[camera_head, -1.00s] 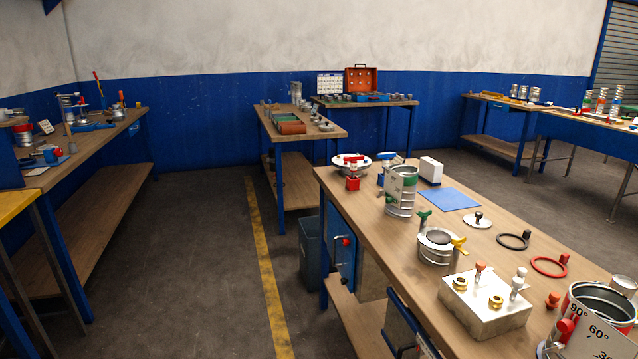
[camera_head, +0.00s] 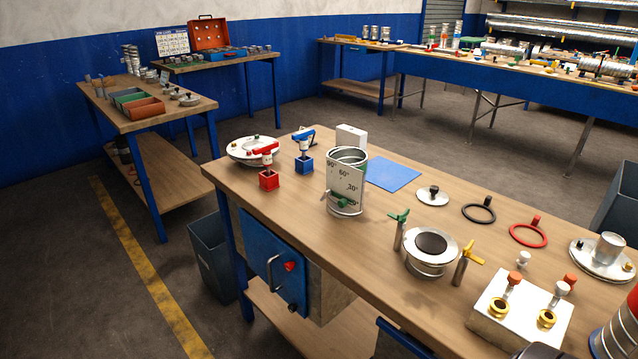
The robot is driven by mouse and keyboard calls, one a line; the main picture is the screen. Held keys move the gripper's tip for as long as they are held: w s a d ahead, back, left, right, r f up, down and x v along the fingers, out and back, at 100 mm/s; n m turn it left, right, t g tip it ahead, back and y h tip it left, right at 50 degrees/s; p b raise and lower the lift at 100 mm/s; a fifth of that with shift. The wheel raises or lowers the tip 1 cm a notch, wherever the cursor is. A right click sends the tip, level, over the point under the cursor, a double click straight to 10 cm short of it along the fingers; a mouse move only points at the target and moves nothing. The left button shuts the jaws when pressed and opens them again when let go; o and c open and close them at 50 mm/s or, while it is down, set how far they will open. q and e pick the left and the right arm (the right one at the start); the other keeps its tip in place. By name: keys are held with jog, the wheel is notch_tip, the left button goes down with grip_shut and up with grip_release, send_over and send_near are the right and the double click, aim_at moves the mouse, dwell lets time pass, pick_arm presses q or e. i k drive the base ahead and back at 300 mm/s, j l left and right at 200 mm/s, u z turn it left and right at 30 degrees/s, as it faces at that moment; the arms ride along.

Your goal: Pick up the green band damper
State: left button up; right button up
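The green band damper (camera_head: 347,178) stands upright near the middle of the wooden bench (camera_head: 300,215). It is a short metal duct piece with an open top and a pale plate marked 90°, 60° and 30° on the side facing me. A green knob and small lever show low on its front. The plate hides most of its band from this side. Neither of my grippers is in view, and nothing touches the damper.
A red valve (camera_head: 267,170) and a blue valve (camera_head: 304,155) stand left of the damper. A green-handled tool (camera_head: 399,230) and a flanged collar (camera_head: 431,252) stand to its right. A blue mat (camera_head: 392,174) lies behind it. Bare bench lies in front.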

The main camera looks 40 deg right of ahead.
aim_at(346, 166)
jog(key=i+j+z, duration=0.1)
jog(key=i+z, duration=0.2)
jog(key=z, duration=0.15)
jog(key=i+j+z, duration=0.2)
jog(key=z, duration=0.25)
jog(key=i+j+z, duration=0.35)
jog(key=z, duration=0.15)
jog(key=i+j+z, duration=0.15)
jog(key=j+z, duration=0.3)
jog(key=l, duration=0.1)
